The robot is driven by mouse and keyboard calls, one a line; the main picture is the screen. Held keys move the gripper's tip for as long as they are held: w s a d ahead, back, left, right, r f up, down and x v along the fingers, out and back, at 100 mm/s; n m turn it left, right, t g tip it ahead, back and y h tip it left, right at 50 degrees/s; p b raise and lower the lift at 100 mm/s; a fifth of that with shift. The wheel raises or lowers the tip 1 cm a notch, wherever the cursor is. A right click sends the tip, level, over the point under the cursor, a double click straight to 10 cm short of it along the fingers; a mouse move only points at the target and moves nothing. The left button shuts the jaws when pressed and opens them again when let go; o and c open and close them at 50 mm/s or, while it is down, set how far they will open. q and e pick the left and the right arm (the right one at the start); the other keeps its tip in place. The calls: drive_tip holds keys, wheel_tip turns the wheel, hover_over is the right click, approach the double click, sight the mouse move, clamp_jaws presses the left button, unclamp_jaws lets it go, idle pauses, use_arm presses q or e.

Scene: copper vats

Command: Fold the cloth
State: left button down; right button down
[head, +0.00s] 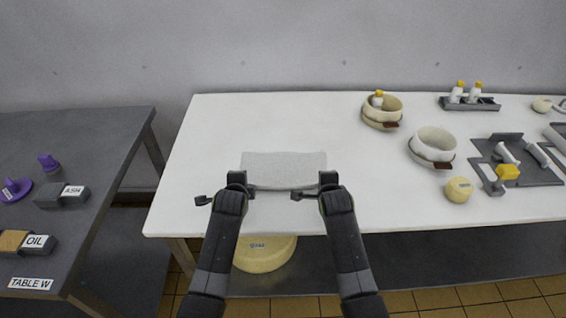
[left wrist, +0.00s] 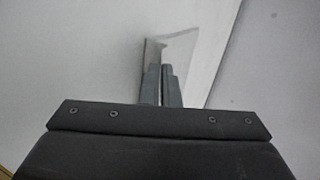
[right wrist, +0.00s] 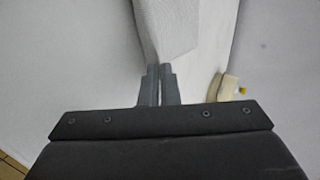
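The light grey cloth (head: 284,168) lies on the white table near its front edge, roughly a flat rectangle. My left gripper (head: 241,184) is at its near left corner and my right gripper (head: 327,183) at its near right corner. In the left wrist view the fingers (left wrist: 162,84) are close together with the cloth (left wrist: 178,50) at their tips. In the right wrist view the fingers (right wrist: 160,84) are close together with the cloth (right wrist: 167,28) running up to their tips. Both look shut on it; the gripped corners are mostly hidden.
The white table (head: 215,135) is clear left of and behind the cloth. Bowls (head: 432,146), a yellow round piece (head: 458,190) and a dark tool tray (head: 535,172) stand to the right. A grey side table (head: 95,130) is at left, and a yellow wheel (head: 264,256) sits below the front edge.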

use_arm(q)
drive_tip(key=c, duration=1.3)
unclamp_jaws()
use_arm(e)
drive_tip(key=c, duration=1.3)
unclamp_jaws()
use_arm(q)
drive_tip(key=shift+r, duration=0.1)
use_arm(e)
drive_tip(key=shift+r, duration=0.1)
